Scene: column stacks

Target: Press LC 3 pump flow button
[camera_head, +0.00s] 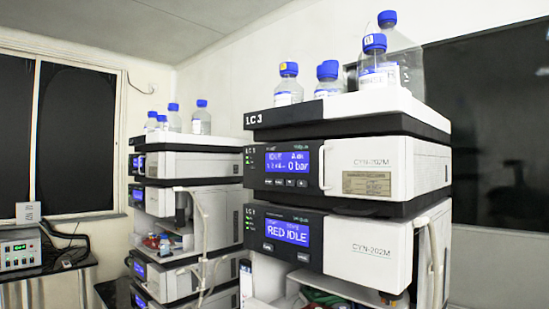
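The LC 3 stack (345,112) stands right of centre, with "LC 3" printed on its top tray. Its upper unit (370,176) has a blue display (287,162) reading about "0 bar", with a row of small dark buttons (275,182) under it. Their labels are too small to read, so I cannot tell which is pump flow. Neither of my grippers is in view.
Bottles with blue caps (374,62) stand on top of the LC 3 stack. A second instrument stack (196,163) with bottles stands behind to the left. A small device (20,248) sits on a table at far left. Tubing (436,265) hangs at the lower right.

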